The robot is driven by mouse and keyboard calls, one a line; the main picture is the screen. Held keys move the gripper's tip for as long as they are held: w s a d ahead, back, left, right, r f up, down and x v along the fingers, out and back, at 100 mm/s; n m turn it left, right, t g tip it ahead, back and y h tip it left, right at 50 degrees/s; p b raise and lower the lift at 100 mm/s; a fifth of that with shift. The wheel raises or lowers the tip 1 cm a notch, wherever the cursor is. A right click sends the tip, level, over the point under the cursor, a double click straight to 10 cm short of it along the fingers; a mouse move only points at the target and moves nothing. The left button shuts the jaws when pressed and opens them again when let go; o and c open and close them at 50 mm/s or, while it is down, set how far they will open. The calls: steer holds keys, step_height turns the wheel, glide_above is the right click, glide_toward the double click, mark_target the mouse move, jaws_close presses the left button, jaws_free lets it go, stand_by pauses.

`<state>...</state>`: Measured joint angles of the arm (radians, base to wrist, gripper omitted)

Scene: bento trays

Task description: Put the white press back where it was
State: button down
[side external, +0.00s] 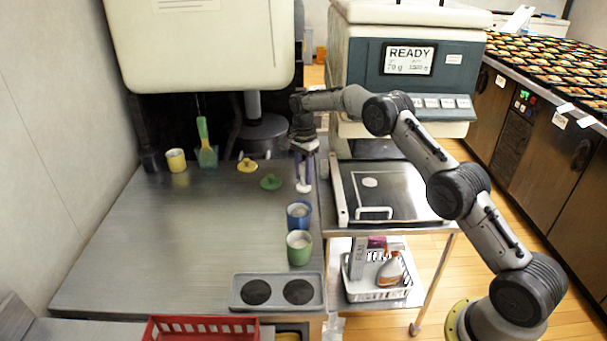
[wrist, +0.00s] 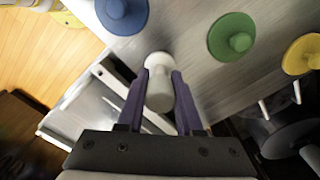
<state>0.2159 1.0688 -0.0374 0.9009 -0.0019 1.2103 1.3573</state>
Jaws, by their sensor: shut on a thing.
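The white press shows in the side external view (side external: 304,187) below my gripper (side external: 303,168), near the right edge of the metal counter. In the wrist view the white press (wrist: 159,85) has a round pale end and sits between the two purple fingers of my gripper (wrist: 160,88). The fingers are shut on it. Its lower end is close to the counter surface; I cannot tell whether it touches.
Yellow (side external: 247,165) and green (side external: 270,182) knobbed discs lie left of my gripper. A grey two-well holder (side external: 246,291) is at the front edge. The counter's middle-left is clear.

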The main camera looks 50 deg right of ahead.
steer(key=shift+f, duration=0.1)
steer(key=c, duration=0.6)
jaws_free()
steer(key=shift+o, duration=0.2)
